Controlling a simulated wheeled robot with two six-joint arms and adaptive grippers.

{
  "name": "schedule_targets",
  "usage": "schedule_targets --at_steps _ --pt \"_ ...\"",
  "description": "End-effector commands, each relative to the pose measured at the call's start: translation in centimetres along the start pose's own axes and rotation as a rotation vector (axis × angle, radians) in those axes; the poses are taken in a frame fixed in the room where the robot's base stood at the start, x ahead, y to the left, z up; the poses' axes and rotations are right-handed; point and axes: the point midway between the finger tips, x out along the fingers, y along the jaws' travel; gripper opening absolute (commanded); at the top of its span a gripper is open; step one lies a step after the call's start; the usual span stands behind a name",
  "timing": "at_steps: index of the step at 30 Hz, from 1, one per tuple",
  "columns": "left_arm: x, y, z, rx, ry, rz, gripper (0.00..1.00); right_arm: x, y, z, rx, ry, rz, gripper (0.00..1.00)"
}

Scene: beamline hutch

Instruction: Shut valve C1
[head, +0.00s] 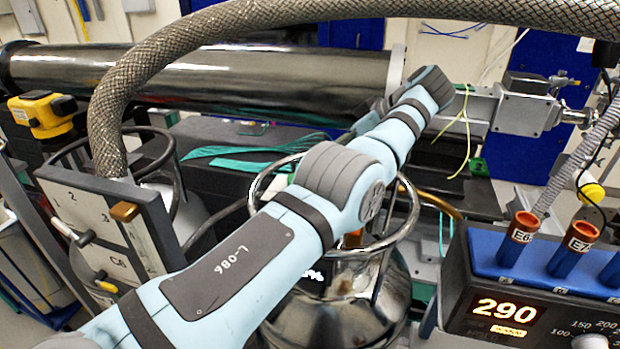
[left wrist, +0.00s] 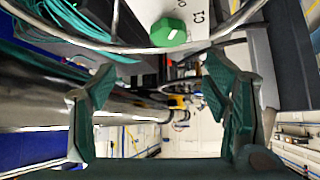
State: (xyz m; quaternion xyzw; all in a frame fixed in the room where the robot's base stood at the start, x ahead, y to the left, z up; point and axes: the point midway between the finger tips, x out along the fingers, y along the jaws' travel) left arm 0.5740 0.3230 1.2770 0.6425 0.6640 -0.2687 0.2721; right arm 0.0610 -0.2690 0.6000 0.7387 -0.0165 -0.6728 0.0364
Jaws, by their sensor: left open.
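In the left wrist view, valve C1 shows as a green knob (left wrist: 168,32) on a white panel (left wrist: 222,14), with the label C1 beside it. My left gripper (left wrist: 160,74) is open and empty there, its two dark green fingers spread to either side. The knob lies beyond the fingertips toward the top of the picture, apart from both fingers. In the head view my left arm crosses from the lower left to the upper middle. Its gripper and valve C1 cannot be made out there. My right gripper is in neither view.
A metal ring rail (left wrist: 95,42) curves in front of the panel. In the head view, a dewar (head: 335,290) with a ring handle stands behind my arm. A braided hose (head: 110,95) arches overhead. A panel marked C6 (head: 85,215) is left, and a heater box (head: 480,260) reading 290 is right.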

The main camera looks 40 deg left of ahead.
Motion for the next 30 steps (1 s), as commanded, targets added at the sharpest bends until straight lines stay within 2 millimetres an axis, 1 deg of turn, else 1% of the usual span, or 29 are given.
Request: schedule_targets --at_steps 1,3,6,9,12,16,23,24,26,30 --pt "2.4 0.0 1.1 -0.001 -0.001 -0.003 0.7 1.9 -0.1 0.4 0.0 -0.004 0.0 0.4" --pt "4.7 -0.1 1.1 0.0 0.001 -0.004 0.7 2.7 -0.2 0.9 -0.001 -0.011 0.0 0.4" --pt "7.5 -0.1 0.8 0.002 0.002 -0.005 0.7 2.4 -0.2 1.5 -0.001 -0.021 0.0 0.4" --pt "9.7 -0.1 0.6 0.003 0.001 -0.006 0.7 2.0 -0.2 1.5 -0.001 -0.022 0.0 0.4" --pt "11.3 -0.1 0.5 0.003 0.001 -0.006 0.7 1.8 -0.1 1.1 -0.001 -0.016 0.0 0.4" --pt "12.4 -0.2 0.5 0.003 0.0 -0.006 0.7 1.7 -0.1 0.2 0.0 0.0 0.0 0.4" --pt "12.6 -0.2 0.5 0.002 0.0 -0.005 0.7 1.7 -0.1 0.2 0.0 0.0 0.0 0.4" --pt "12.6 -0.2 0.5 0.002 0.0 -0.005 0.67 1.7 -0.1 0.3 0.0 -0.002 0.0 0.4" --pt "12.6 -0.1 0.5 0.002 0.0 -0.005 0.57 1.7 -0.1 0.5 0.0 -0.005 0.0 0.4" --pt "12.6 -0.2 0.5 0.002 0.0 -0.006 0.35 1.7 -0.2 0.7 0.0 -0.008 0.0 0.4"
